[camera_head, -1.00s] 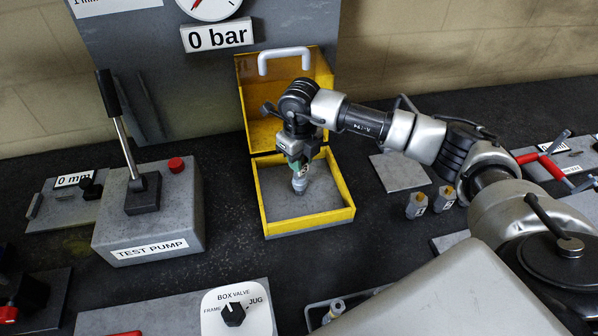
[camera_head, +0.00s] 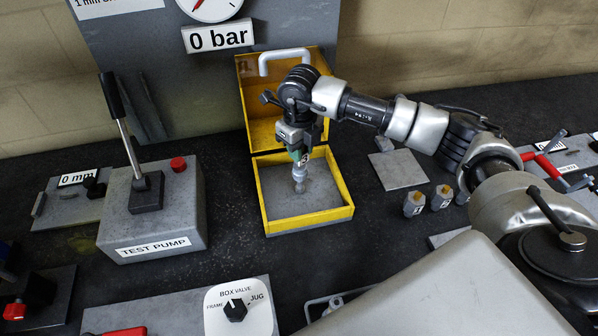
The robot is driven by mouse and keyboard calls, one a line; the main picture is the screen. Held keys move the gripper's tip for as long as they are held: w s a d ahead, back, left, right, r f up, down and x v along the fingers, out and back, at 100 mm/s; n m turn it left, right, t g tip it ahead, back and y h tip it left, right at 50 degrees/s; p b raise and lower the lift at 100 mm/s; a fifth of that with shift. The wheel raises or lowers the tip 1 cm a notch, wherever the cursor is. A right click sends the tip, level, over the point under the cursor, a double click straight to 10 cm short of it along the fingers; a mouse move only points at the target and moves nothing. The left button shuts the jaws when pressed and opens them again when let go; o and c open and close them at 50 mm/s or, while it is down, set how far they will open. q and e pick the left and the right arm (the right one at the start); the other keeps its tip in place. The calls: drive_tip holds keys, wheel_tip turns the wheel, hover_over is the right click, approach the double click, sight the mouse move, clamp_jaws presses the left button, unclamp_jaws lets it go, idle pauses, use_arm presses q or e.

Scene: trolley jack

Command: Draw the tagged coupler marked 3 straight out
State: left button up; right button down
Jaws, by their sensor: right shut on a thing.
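My right gripper (camera_head: 298,154) points down over the open yellow box (camera_head: 260,202). It is shut on a small coupler (camera_head: 299,172), with a green part at the fingers and a grey, metallic lower part. The coupler stands upright above the box floor, and I cannot tell whether its lower end touches anything there. A small pale tag seems to sit by the fingers; its number is too small to read. My left gripper is not in view.
Two tagged brass-and-grey fittings (camera_head: 414,203) (camera_head: 441,197) stand right of the box, near a grey plate (camera_head: 399,170). The test pump (camera_head: 153,215) stands left. A valve panel (camera_head: 238,308) is at the front. The yellow lid (camera_head: 252,110) stands open behind my gripper.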

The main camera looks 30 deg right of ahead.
drive_tip(key=shift+r+p, duration=1.4)
drive_tip(key=shift+r, duration=1.15)
drive_tip(key=shift+a+f, duration=0.1)
drive_tip(key=shift+f, duration=0.05)
